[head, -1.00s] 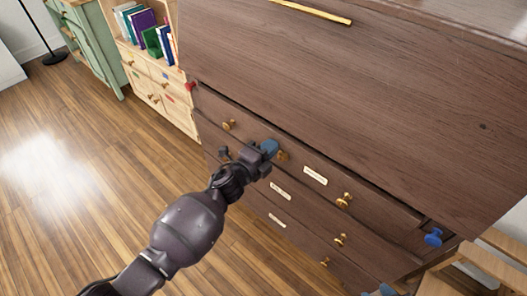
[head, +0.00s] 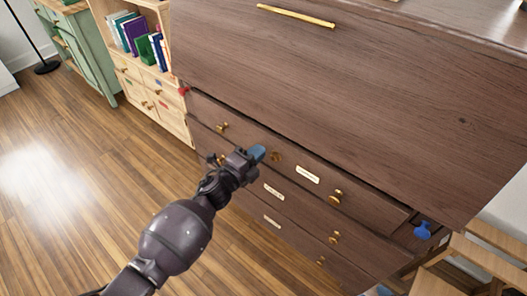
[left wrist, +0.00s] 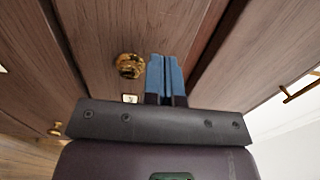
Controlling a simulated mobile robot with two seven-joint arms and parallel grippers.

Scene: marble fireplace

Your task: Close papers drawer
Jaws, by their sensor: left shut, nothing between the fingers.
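The dark wooden cabinet has a stack of drawers below its large front panel. The top drawer (head: 370,204) has brass knobs and a pale label (head: 307,174); the label text is too small to read. A dark gap shows along its top edge, and it appears to stand slightly out. In the left wrist view the fingers (left wrist: 165,78) are together just right of a brass knob (left wrist: 130,66). Contact cannot be told.
Lower drawers (head: 290,218) carry similar knobs and labels. A wooden chair-like frame (head: 465,260) stands at lower right. A blue piece (head: 385,290) at the bottom edge may be my right gripper. A bookshelf (head: 150,90) stands left; floor is clear.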

